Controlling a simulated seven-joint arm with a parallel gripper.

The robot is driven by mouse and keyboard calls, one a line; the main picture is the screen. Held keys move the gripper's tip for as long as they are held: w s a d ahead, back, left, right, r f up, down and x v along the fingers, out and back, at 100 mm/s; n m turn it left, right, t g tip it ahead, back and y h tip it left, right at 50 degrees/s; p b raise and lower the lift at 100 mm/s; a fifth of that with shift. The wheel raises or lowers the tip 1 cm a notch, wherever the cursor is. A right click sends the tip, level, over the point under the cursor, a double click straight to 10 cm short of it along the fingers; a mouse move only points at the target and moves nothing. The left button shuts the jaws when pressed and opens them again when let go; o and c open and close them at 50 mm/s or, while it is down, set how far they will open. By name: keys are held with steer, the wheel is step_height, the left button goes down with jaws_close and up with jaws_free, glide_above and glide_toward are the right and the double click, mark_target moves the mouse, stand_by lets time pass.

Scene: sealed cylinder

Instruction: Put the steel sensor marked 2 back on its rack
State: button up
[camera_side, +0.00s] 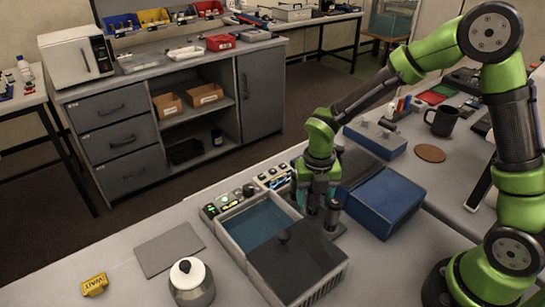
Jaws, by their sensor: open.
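My gripper (316,200) points down beside the right edge of an open water bath (231,246). It is open. A grey metal cylinder (332,216), possibly a steel sensor, stands upright close to the right of the fingers. It seems to stand on a dark base (338,231), which may be the rack. Other dark upright shapes beside it blend with the fingers, so I cannot tell whether one is between them. No number 2 is readable.
A dark lid with a knob (298,265) covers the bath's front part. A lit control panel (228,202) stands behind it. A blue box (385,203) is to the right. A white-topped jar (191,281), grey mat (168,249) and yellow WAIT tag (95,285) lie left.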

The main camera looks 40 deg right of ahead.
step_height(320, 180, up, 11)
steer(key=shift+r, duration=0.15)
steer(key=s+d+r+m+t+y, duration=0.1)
steer(key=s+r+m, duration=0.4)
steer(key=m, duration=1.1)
steer(key=s+d+r+m+t+y, duration=0.1)
steer(key=s+r+m+t, duration=0.4)
steer(key=m, duration=1.2)
steer(key=s+d+t, duration=0.1)
steer(key=s, duration=0.2)
steer(key=shift+s+d, duration=0.25)
steer(key=shift+d, duration=0.15)
